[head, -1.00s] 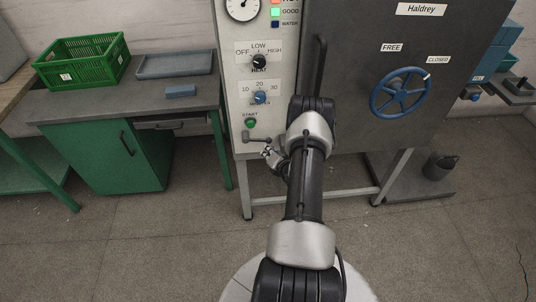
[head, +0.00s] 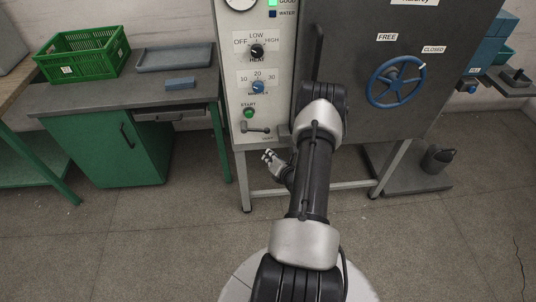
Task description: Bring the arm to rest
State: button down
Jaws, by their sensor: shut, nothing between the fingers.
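My arm reaches up the middle of the head view, in front of a dark machine door (head: 360,65). My gripper (head: 266,158) shows to the left of the forearm, below the machine's light control panel (head: 235,85). Its fingers are small in the picture and look closed, with nothing visible in them. It hangs free, apart from the small lever (head: 257,129) under the green start button (head: 249,112).
A blue handwheel (head: 396,82) is on the door at right. At left a green workbench (head: 70,98) carries a green crate (head: 82,55), a grey tray (head: 174,59) and a blue block (head: 180,84). A dark bucket (head: 437,159) stands at right. Floor at lower left is clear.

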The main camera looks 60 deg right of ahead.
dwell(0.5)
jog(key=w+r+m+g, duration=0.1)
jog(key=w+r+m, duration=0.1)
jog(key=w+r, duration=0.5)
jog(key=w+a+r+m+g+y, duration=0.15)
jog(key=a+r+m, duration=0.25)
jog(key=a+r, duration=0.6)
jog(key=w+a+r+m+g, duration=0.2)
jog(key=a+r+m, duration=0.2)
jog(key=a+r, duration=0.55)
jog(key=s+a+r+m+y, duration=0.1)
jog(key=s+a+r+m, duration=0.2)
jog(key=s+a+r, duration=0.3)
jog(key=s+a+r+m+y, duration=0.1)
jog(key=s+a+r+m, duration=0.25)
jog(key=a, duration=0.35)
jog(key=s+a+r+m+g+y, duration=0.1)
jog(key=s+a+m, duration=0.3)
jog(key=s+a, duration=0.7)
jog(key=s+g+y, duration=0.1)
jog(key=s, duration=0.2)
jog(key=shift+s+a+r+m+g+y, duration=0.2)
jog(key=shift+a+r+m+g+y, duration=0.05)
jog(key=shift+r+m+g+y, duration=0.1)
jog(key=shift+d, duration=0.15)
